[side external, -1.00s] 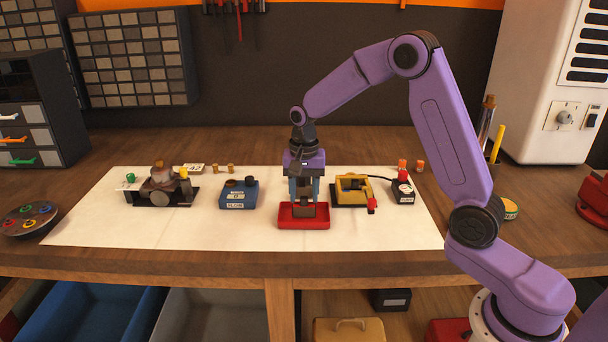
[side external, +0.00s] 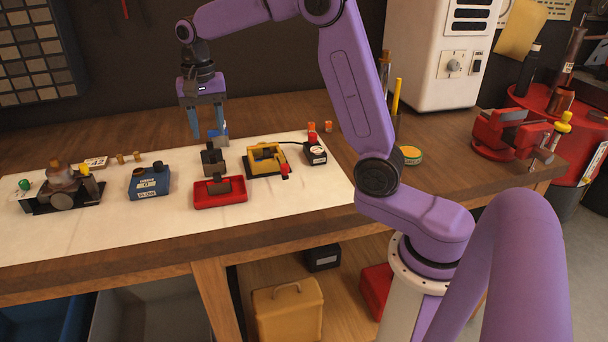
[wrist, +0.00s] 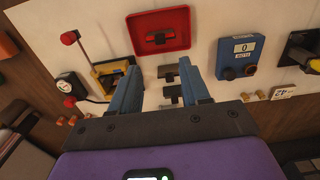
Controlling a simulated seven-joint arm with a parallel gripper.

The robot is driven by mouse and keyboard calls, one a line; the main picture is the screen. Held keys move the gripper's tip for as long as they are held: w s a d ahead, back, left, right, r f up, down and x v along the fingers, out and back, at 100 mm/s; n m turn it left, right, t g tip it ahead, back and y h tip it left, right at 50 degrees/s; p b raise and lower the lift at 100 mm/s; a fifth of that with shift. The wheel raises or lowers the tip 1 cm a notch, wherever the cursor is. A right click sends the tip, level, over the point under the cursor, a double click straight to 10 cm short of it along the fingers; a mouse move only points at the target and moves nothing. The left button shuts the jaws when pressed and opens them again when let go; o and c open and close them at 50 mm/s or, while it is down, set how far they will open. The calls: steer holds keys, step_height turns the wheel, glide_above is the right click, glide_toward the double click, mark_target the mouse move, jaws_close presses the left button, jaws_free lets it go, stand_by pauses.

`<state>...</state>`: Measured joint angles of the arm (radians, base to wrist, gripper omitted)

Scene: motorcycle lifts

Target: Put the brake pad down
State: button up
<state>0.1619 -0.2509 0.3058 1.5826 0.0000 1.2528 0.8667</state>
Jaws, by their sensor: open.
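A dark brake pad (side external: 219,185) lies in the shallow red tray (side external: 233,200) at the front of the white mat. In the wrist view the pad (wrist: 156,37) shows inside the red tray (wrist: 178,18), near its middle. My gripper (side external: 209,136) is open and empty, raised above the back of the mat, behind the tray and apart from it. Its blue fingers (wrist: 160,75) are spread wide in the wrist view. A dark block (side external: 213,160) stands just behind the tray; in the wrist view dark pieces (wrist: 168,73) show between the fingers.
A blue box (side external: 149,183) stands left of the tray. A yellow device (side external: 265,160) with a red knob is at its right, beside a small black box (side external: 314,154). A dark mechanism (side external: 62,190) is at the far left. The mat's front strip is clear.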

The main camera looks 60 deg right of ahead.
steer(key=s+a+f+n, duration=0.1)
steer(key=s+a+n, duration=0.3)
steer(key=s+n, duration=0.3)
steer(key=s+a+f+n, duration=0.1)
steer(key=s+a+n, duration=0.3)
steer(key=s, duration=0.5)
steer(key=s+d+f+n, duration=0.2)
steer(key=s+n, duration=0.3)
steer(key=s, duration=0.4)
steer(key=s+d+f+n, duration=0.2)
steer(key=s+n, duration=0.3)
steer(key=s, duration=0.4)
steer(key=shift+s+n, duration=0.2)
steer(key=shift+n, duration=0.1)
